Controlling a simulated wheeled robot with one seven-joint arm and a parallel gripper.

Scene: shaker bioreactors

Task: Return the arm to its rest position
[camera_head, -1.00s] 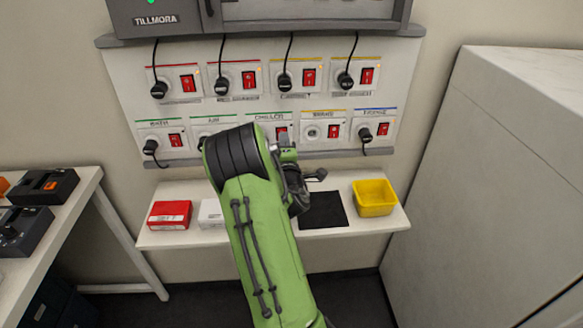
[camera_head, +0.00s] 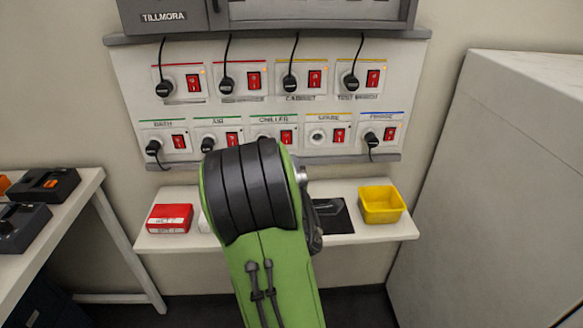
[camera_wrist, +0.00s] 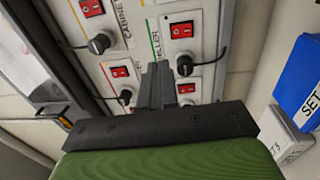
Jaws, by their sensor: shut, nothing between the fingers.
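My green arm with its dark ribbed joint (camera_head: 250,190) fills the lower middle of the head view and hides most of my gripper. In the wrist view my gripper (camera_wrist: 156,84) is shut and empty, its dark fingers pointing at the socket panel. The panel (camera_head: 125,85) carries two rows of sockets with red switches and black plugs. The wrist view shows plugs (camera_wrist: 100,43) beside the fingers; I cannot tell how far they are from the fingertips. The spare socket (camera_head: 317,136) has no plug in it.
A shelf (camera_head: 150,243) under the panel holds a red box (camera_head: 170,218), a dark mat (camera_head: 332,218) and a yellow bin (camera_head: 381,205). A side table with dark devices (camera_head: 47,184) stands left. A large pale cabinet (camera_head: 490,200) stands right. A blue box (camera_wrist: 300,85) shows in the wrist view.

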